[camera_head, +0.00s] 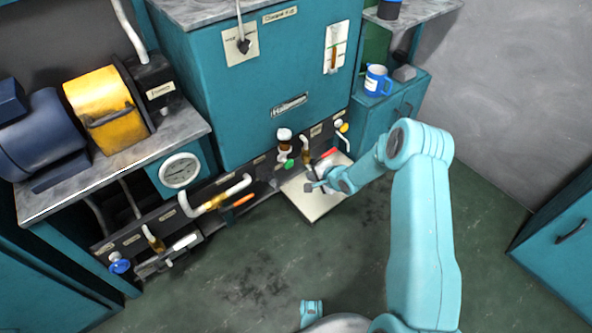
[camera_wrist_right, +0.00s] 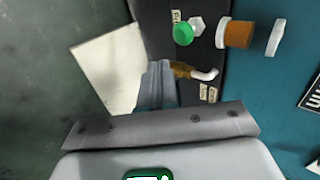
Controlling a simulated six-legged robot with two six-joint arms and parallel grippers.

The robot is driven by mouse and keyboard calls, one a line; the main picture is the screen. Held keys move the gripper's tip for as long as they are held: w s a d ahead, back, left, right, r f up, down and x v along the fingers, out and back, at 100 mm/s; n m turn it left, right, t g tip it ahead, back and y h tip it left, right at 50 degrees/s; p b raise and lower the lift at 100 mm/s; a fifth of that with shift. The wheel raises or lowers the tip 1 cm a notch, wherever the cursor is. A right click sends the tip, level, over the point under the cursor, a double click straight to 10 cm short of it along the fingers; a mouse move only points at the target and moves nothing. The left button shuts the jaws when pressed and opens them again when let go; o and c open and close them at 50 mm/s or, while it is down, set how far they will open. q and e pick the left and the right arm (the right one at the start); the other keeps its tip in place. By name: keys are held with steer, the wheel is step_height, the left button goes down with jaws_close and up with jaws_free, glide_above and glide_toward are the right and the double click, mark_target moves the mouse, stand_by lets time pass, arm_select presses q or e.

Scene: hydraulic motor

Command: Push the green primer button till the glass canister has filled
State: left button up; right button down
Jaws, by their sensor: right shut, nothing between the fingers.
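The green primer button (camera_head: 289,164) sits on the dark panel along the foot of the teal cabinet; it also shows in the right wrist view (camera_wrist_right: 183,34). Just above it is the glass canister (camera_head: 284,144), brownish with a white top; in the wrist view (camera_wrist_right: 238,34) its body looks brown, but I cannot tell its fill level. My right gripper (camera_head: 311,186) is shut and empty, in front of the panel and to the lower right of the button, apart from it. In the wrist view its fingers (camera_wrist_right: 158,82) lie below and left of the button. My left gripper is not in view.
A pale square plate (camera_head: 311,206) lies under my right gripper. A red-handled lever (camera_head: 328,154) and a pipe elbow (camera_head: 305,146) stand right of the button. The floor in front is clear.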

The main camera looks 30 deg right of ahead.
mark_target(291, 168)
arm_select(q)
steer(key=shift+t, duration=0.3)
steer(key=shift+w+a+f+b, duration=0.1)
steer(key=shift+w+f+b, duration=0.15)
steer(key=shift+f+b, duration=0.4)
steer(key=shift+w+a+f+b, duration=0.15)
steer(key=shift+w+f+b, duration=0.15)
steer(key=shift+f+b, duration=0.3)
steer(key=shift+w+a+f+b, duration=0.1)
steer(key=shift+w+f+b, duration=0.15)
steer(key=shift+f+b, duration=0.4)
arm_select(e)
steer(key=shift+w+a+f, duration=0.1)
steer(key=shift+w+f, duration=0.65)
steer(key=shift+w, duration=0.75)
steer(key=shift+w+a+f, duration=0.15)
steer(key=shift+w+f, duration=0.6)
steer(key=shift+w, duration=0.75)
steer(key=shift+w+a+f, duration=0.1)
steer(key=shift+w+f, duration=0.65)
steer(key=shift+w, duration=0.75)
